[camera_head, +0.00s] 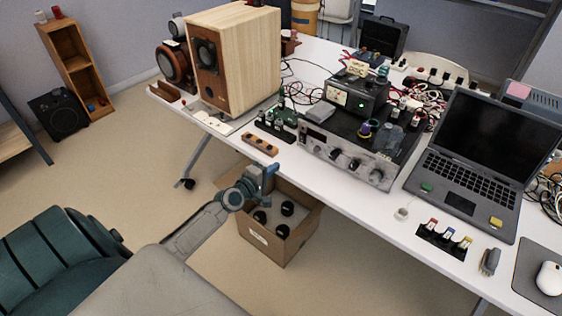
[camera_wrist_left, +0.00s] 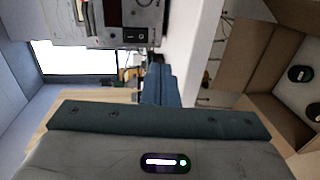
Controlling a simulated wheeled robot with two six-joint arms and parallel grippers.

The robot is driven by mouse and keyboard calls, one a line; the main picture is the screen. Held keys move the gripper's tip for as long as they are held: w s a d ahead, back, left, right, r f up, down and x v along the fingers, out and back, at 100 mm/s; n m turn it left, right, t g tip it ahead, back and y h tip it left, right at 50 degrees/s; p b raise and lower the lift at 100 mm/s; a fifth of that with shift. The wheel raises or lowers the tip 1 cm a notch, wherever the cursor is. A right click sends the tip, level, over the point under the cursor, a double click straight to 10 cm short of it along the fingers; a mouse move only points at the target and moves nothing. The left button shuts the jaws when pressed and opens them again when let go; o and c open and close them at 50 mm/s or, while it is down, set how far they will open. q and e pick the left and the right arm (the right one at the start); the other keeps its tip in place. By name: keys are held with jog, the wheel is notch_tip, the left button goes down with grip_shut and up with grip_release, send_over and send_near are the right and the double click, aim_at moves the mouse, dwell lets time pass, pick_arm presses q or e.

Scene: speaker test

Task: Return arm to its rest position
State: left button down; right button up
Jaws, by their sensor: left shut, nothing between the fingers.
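My left arm (camera_head: 200,228) reaches in from the lower left. Its gripper (camera_head: 270,170) is shut and empty, in front of the white table's near edge and above a cardboard box on the floor. In the left wrist view, the blue-grey fingers (camera_wrist_left: 157,80) are together, with nothing between them. My right gripper is in neither view.
The open cardboard box (camera_head: 265,244) holds several black round items. The white table (camera_head: 395,222) carries a wooden speaker (camera_head: 240,62), an amplifier (camera_head: 345,155), a laptop (camera_head: 480,160) and small parts.

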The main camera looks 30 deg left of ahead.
pick_arm(q)
jog(key=shift+s+f, duration=0.15)
jog(key=shift+s, duration=0.55)
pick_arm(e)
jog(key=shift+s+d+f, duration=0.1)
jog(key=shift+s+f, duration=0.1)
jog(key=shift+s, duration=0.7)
pick_arm(q)
jog(key=s+f+m+g+y, duration=0.1)
jog(key=s+f+m+g, duration=0.2)
jog(key=s+f, duration=0.55)
jog(key=s+d+f+m+g, duration=0.15)
jog(key=s+f, duration=0.25)
jog(key=f, duration=1)
jog(key=s+f+m+g+y, duration=0.1)
jog(key=s+f+m+g, duration=0.3)
jog(key=s+f, duration=0.5)
jog(key=s+d+f+m+g, duration=0.3)
jog(key=s+f, duration=0.5)
jog(key=s, duration=0.6)
jog(key=s+d+f+m+g, duration=0.3)
jog(key=s+d+f+m, duration=0.3)
jog(key=s, duration=0.8)
notch_tip(320, 180, down, 4)
jog(key=shift+s+r+g, duration=0.15)
jog(key=shift+r+g, duration=0.05)
jog(key=shift+g, duration=0.15)
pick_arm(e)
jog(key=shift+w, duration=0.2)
